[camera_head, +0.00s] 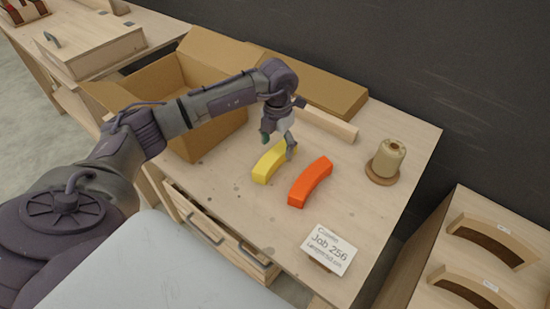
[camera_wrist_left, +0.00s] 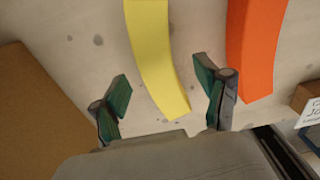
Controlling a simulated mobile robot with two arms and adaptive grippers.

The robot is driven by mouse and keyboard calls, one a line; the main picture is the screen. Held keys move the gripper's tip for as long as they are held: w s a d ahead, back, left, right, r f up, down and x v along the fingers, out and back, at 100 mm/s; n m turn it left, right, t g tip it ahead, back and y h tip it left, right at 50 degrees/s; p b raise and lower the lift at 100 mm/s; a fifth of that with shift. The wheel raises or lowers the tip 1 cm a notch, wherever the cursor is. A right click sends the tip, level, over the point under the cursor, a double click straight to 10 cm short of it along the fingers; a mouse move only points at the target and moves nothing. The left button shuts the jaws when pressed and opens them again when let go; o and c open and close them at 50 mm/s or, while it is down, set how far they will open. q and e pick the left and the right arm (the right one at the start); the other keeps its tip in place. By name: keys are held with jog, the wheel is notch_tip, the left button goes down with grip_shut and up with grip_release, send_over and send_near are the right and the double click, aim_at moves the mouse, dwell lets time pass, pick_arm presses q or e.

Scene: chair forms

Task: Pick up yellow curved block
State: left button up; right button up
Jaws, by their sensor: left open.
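The yellow curved block (camera_head: 268,166) lies on the wooden workbench, and my left gripper (camera_head: 279,146) is over its far end. In the left wrist view the yellow block (camera_wrist_left: 155,55) runs between the two open fingers of the left gripper (camera_wrist_left: 165,98). The gripper holds nothing. Part of the block's far end is hidden by the gripper in the head view. My right gripper is not in view.
An orange curved block (camera_head: 310,182) lies just right of the yellow one, also near the right finger in the wrist view (camera_wrist_left: 254,50). An open cardboard box (camera_head: 205,135) stands left. A spool (camera_head: 386,160), a job card (camera_head: 329,250) and a wooden bar (camera_head: 328,123) sit around.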

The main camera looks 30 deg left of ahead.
aim_at(274, 154)
pick_arm(q)
jog(key=f, duration=0.2)
jog(key=s+f+p, duration=0.1)
jog(key=shift+a+f, duration=0.3)
jog(key=shift+f, duration=0.55)
jog(key=shift+c, duration=1)
jog(key=c, duration=1.1)
pick_arm(e)
jog(key=shift+w+r, duration=0.45)
jog(key=shift+r, duration=0.3)
pick_arm(q)
jog(key=shift+r, duration=0.2)
